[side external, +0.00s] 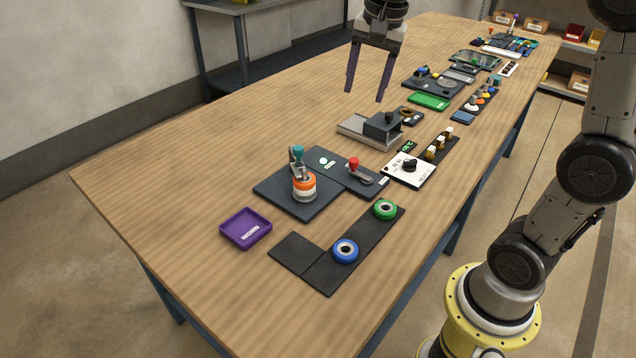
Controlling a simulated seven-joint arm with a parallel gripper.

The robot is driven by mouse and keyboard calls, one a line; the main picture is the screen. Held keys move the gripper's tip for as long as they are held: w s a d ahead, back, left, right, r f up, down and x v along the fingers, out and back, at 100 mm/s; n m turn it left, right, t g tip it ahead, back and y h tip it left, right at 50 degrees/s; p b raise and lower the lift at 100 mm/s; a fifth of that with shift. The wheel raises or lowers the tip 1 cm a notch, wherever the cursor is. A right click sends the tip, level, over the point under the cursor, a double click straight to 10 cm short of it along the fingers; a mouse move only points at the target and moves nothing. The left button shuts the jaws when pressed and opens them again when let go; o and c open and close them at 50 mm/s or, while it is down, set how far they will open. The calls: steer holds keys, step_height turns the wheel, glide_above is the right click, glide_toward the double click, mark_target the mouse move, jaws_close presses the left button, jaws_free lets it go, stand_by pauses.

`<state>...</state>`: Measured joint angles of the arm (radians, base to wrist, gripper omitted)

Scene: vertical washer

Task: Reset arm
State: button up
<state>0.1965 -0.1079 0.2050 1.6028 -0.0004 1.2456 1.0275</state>
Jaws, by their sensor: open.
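My gripper (369,82) is at the top middle of the side external view. It points down with its two dark purple fingers spread apart and nothing between them. It hangs above the far part of the wooden table, apart from everything on it. A dark fixture plate (283,197) carries an orange and white washer stack (304,187) with a teal-topped clamp (298,160) beside it. A blue washer (346,251) and a green washer (385,209) lie on a black strip (331,273) nearer the front edge.
A purple tray (246,229) sits left of the black strip. A red-knobbed lever (354,164), a white dial panel (408,169) and a grey box-like device (381,128) stand along the table. More kits fill the far right end. The table's left side (200,150) is clear.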

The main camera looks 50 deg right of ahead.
steer(key=s+a+n+t, duration=0.1)
steer(key=s+a+n, duration=0.2)
steer(key=s, duration=0.4)
steer(key=s+a+n+t, duration=0.2)
steer(key=s+a+n, duration=0.15)
steer(key=s, duration=0.35)
steer(key=s+f+n, duration=0.5)
steer(key=f+n, duration=0.1)
steer(key=n, duration=0.1)
steer(key=shift+a+f, duration=0.3)
steer(key=shift+f, duration=0.1)
steer(key=shift+n, duration=0.25)
